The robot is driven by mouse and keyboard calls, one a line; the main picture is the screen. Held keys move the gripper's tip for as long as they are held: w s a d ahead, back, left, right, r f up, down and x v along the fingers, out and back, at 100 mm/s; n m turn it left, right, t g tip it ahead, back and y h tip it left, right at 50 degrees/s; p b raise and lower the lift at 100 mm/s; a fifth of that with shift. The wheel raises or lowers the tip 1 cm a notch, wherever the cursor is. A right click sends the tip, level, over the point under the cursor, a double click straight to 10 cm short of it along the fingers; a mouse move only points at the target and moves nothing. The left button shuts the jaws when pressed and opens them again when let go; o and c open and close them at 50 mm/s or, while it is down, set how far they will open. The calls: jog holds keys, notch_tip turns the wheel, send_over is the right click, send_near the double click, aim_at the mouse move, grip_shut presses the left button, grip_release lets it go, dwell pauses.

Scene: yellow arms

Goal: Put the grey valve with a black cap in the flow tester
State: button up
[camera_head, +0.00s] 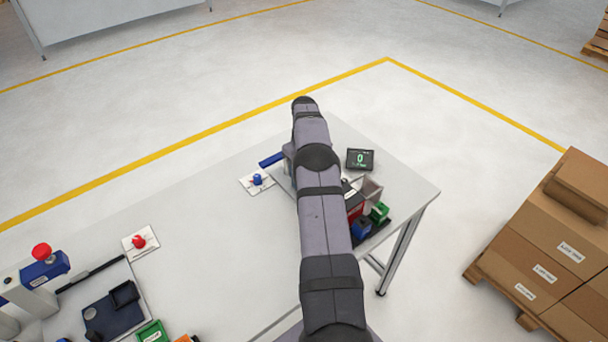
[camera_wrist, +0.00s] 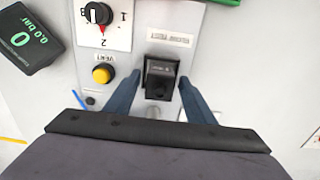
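My gripper (camera_wrist: 160,80) shows in the wrist view as two blue fingers, one on each side of a dark block. This block looks black with a greyish face and may be the black-capped valve (camera_wrist: 161,72); its body below is hidden. Thin pale gaps show between the fingertips and the block, so the fingers look open around it. It sits on a pale panel with a label above it, beside a yellow button (camera_wrist: 102,75) and a black dial (camera_wrist: 97,14), seemingly the flow tester (camera_wrist: 125,50). In the head view my arm hides the gripper and the valve.
A small display (camera_head: 360,158) reading 0 stands right of my arm in the head view. Coloured bins (camera_head: 378,212) sit near the table's right edge. A blue knob on a plate (camera_head: 257,180) lies left of my arm. The table's middle left (camera_head: 215,235) is clear.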

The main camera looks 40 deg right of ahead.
notch_tip(320, 180, up, 12)
jog(key=b, duration=0.1)
jog(key=shift+r, duration=0.2)
dwell(0.5)
